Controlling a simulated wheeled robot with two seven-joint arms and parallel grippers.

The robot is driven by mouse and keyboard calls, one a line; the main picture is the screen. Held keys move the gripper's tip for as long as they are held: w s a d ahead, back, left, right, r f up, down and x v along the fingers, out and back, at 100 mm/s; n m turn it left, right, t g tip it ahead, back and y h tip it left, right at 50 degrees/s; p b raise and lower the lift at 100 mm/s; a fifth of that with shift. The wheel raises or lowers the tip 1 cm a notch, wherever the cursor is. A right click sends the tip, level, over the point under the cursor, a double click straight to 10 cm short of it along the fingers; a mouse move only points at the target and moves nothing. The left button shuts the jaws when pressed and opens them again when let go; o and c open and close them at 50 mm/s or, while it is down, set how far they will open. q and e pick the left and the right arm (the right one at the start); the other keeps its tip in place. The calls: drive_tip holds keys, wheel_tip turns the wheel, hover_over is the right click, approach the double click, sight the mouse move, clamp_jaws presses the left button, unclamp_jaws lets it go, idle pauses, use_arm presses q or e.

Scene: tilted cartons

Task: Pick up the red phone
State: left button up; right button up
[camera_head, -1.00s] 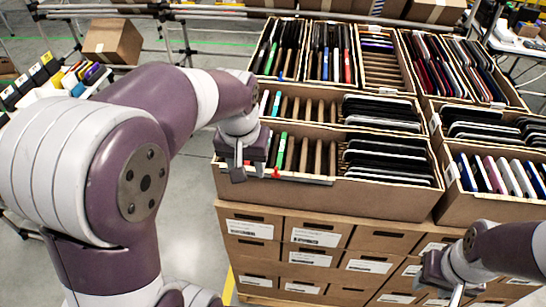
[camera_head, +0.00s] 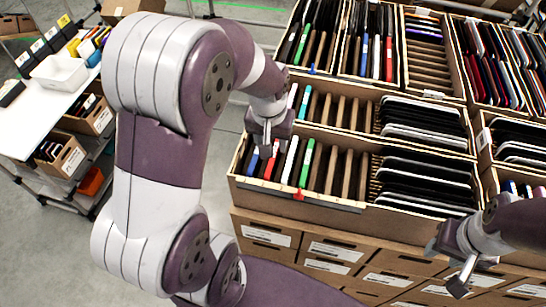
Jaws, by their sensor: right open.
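A slim red phone (camera_head: 271,167) stands on edge in the left part of the front carton (camera_head: 330,201), between dark, blue, white and green ones. Another slim red phone (camera_head: 389,60) stands in a carton behind. My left gripper (camera_head: 266,145) is above the front carton's left end, just over the front red phone; whether it touches anything is unclear, and its jaw gap is hard to see. My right gripper (camera_head: 447,267) is open and empty, in front of the cartons at the lower right, well away from the red phones.
Black phones (camera_head: 425,180) fill the front carton's right side, with empty dividers (camera_head: 345,170) in the middle. Labelled cardboard boxes (camera_head: 330,250) are stacked below. A white table (camera_head: 40,110) with a white bin (camera_head: 58,72) stands at the left. The floor between is open.

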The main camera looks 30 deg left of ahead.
sight(275, 154)
use_arm(q)
drive_tip(key=f, duration=0.2)
drive_tip(key=w+f+p, duration=0.1)
drive_tip(key=f, duration=0.1)
drive_tip(key=shift+w+d+f+p, duration=0.1)
drive_tip(key=shift+f+p, duration=0.1)
drive_tip(key=shift+p, duration=0.1)
drive_tip(key=shift+a+f, duration=0.2)
drive_tip(key=shift+f, duration=0.15)
drive_tip(key=shift+r, duration=0.1)
drive_tip(key=c, duration=0.4)
drive_tip(key=shift+d, duration=0.1)
clamp_jaws()
